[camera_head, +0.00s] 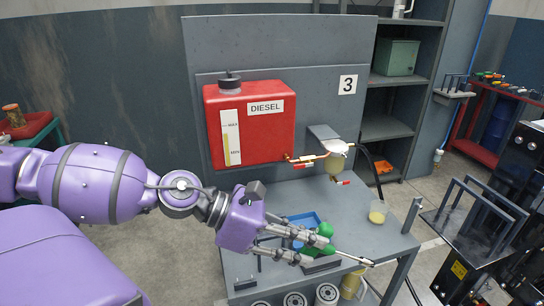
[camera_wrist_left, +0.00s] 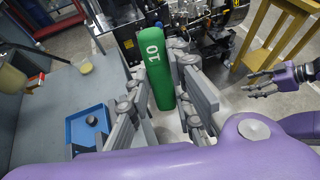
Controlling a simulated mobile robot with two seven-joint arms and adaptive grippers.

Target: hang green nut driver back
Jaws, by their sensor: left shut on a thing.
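The green nut driver (camera_head: 325,230) is in my left gripper (camera_head: 300,245), above the grey bench; the fingers hide part of its handle. Its thin metal shaft (camera_head: 352,258) points right and slightly down in the head view. In the left wrist view its green handle (camera_wrist_left: 157,70), marked 10, lies between the two fingers of my left gripper (camera_wrist_left: 160,100). My right gripper (camera_wrist_left: 268,84) shows in the left wrist view at the right, with its fingers apart and nothing between them. I cannot make out for certain where the driver hangs.
The grey bench (camera_head: 350,215) carries a blue tray (camera_wrist_left: 88,128) with a dark round part. A red diesel tank (camera_head: 262,150) is on the panel behind. A small rack with upright pegs (camera_head: 453,93) is farther right.

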